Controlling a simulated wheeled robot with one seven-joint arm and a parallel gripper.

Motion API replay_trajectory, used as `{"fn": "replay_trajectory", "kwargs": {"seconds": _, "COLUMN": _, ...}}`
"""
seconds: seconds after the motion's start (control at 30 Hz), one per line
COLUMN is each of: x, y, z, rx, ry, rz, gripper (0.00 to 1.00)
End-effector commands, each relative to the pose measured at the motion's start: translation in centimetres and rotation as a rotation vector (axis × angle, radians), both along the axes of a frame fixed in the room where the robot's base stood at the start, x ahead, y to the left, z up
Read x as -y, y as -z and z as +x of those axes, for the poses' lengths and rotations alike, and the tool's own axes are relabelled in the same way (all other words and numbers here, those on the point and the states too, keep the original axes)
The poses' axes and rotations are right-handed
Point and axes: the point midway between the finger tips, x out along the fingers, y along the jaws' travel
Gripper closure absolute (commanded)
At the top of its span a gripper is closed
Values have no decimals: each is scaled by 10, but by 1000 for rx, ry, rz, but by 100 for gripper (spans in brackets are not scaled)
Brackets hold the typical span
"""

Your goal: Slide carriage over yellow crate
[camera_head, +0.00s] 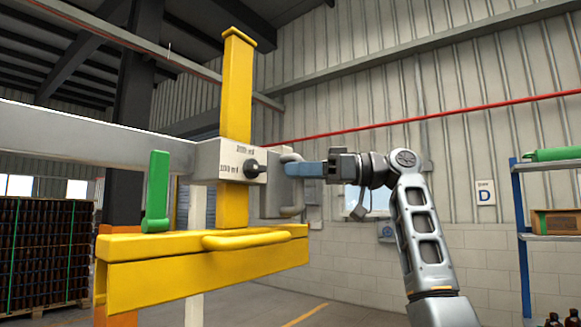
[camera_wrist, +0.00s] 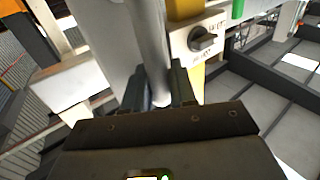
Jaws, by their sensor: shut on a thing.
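My gripper (camera_head: 300,168) reaches in from the right and is shut on this handle. In the wrist view the handle (camera_wrist: 150,35) runs down between my fingers (camera_wrist: 160,88), and the knob (camera_wrist: 203,40) is just right of it. I cannot make out a yellow crate in either view.
A yellow beam (camera_head: 180,282) with a rounded yellow bar (camera_head: 245,240) is at the post's foot. A green lever (camera_head: 158,185) stands left of the carriage. Bottles on a pallet (camera_head: 45,250) stand far left. A blue-framed shelf (camera_head: 522,220) stands right.

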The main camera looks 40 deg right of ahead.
Motion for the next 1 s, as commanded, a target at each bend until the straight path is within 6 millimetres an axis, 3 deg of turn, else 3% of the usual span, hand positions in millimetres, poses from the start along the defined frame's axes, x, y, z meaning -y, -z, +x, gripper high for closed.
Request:
{"fn": "replay_trajectory", "kwargs": {"seconds": 0.47, "x": 8, "y": -1, "z": 2, "rx": 2, "ry": 8, "rz": 2, "gripper": 100}}
{"fn": "replay_trajectory", "kwargs": {"seconds": 0.5, "x": 8, "y": -1, "z": 2, "rx": 2, "ry": 8, "rz": 3, "gripper": 73}}
{"fn": "replay_trajectory", "kwargs": {"seconds": 0.67, "x": 8, "y": -1, "z": 2, "rx": 2, "ry": 6, "rz": 2, "gripper": 58}}
{"fn": "replay_trajectory", "kwargs": {"seconds": 1.0, "x": 10, "y": 1, "z": -1, "rx": 1, "ry": 2, "rz": 0, "gripper": 57}}
